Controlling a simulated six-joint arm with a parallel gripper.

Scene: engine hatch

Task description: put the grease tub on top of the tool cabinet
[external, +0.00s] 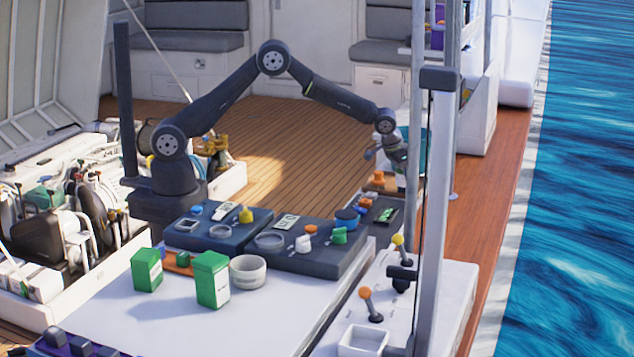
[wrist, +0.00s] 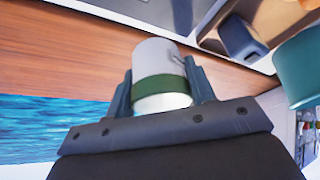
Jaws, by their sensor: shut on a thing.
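My gripper (external: 386,153) is at the end of the outstretched arm, right of centre in the external view, above the side bench by the rail. In the wrist view its two fingers (wrist: 165,88) are shut on a white cylinder with a green band, which looks like the grease tub (wrist: 156,57). The tub is between the fingers, clear of the deck in the picture. In the external view the tub is too small and covered to make out well. I cannot tell for certain which unit is the tool cabinet.
A teal container (wrist: 302,68) and a dark blue block (wrist: 240,40) are right of the fingers. A grey post (external: 433,210) stands in front of the arm's side. Dark cases (external: 310,262) with small items, green boxes (external: 212,278) and a white bowl (external: 248,272) crowd the table.

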